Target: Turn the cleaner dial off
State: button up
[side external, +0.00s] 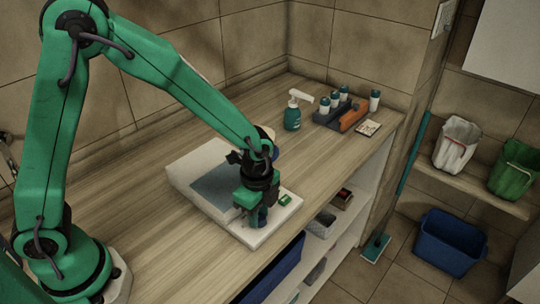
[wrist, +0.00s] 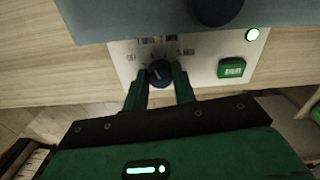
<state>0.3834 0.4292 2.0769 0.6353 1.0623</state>
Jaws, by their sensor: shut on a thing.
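The cleaner (side external: 183,172) is a low white unit with a blue-grey top, standing on the wooden counter. A round light (wrist: 252,34) on the panel glows pale green.
A green button (wrist: 232,68) is right of the dial. A teal pump bottle (side external: 292,115), a dark caddy (side external: 328,119) with several bottles, and an orange item (side external: 354,117) stand at the counter's far end. The counter's front edge is close to the panel.

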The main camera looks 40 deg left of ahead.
jog(key=shift+n, duration=0.5)
jog(key=n, duration=0.3)
jog(key=shift+s+n, duration=0.1)
jog(key=shift+n, duration=1.9)
jog(key=o, duration=1)
jog(key=shift+r, duration=0.1)
jog(key=shift+r, duration=3.85)
